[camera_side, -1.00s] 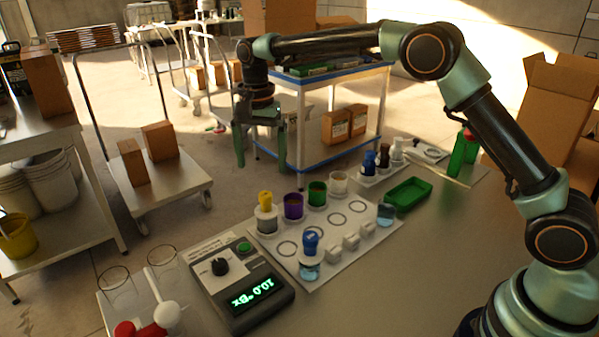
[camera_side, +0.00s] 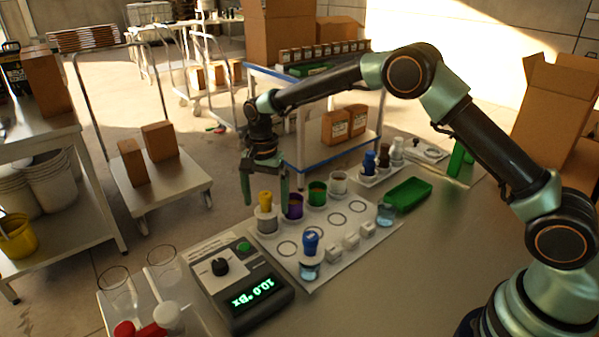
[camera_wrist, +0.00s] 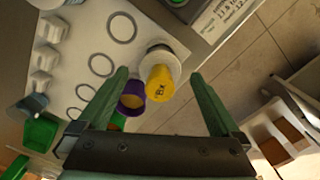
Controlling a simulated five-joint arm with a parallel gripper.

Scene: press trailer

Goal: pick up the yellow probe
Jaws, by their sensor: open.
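The yellow probe (camera_side: 265,199) stands upright in a clear-and-white holder (camera_side: 267,219) at the far left corner of the white board. In the wrist view the yellow probe (camera_wrist: 160,84) shows its "Bx" marking and lies between the two fingers, ahead of their tips. My gripper (camera_side: 264,198) is open and empty, above and around the level of the probe's top in the side view. In the wrist view my gripper (camera_wrist: 160,75) has its fingers wide apart. I cannot tell how far the fingertips are from the probe in depth.
A purple cup (camera_side: 293,204) stands close right of the probe, then a green cup (camera_side: 317,194) and a white cup (camera_side: 338,183). A blue-topped probe (camera_side: 310,243) stands nearer the front. The refractometer box (camera_side: 237,283) reads 10.0 °Bx. A green tray (camera_side: 408,194) lies right.

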